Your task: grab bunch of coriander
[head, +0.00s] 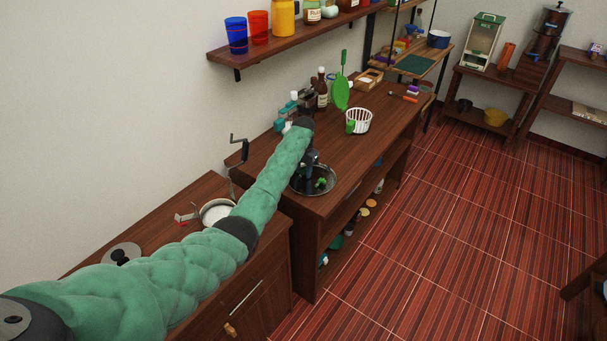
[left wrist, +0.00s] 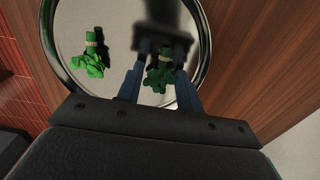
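A round tray (left wrist: 205,65) with a dark rim and a shiny, mirror-like surface lies on the wooden counter; it also shows in the head view (head: 328,191). A green bunch of coriander (left wrist: 159,75) with a pale tie around its stems lies between the fingers of my left gripper (left wrist: 162,48). The fingers are apart, with small gaps seen beside the stems. A second tied green bunch (left wrist: 91,60) lies to the left on the tray. In the head view my left gripper (head: 311,170) points down over the tray, and green leaves (head: 320,183) show beside it. My right gripper is not in view.
A white basket (head: 358,120), a green cup (head: 350,127) and a green upright paddle-like thing (head: 341,93) stand beyond the tray. Bottles (head: 322,90) stand along the wall. A shelf (head: 300,35) with cups hangs above. Bare counter (head: 375,150) lies right of the tray.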

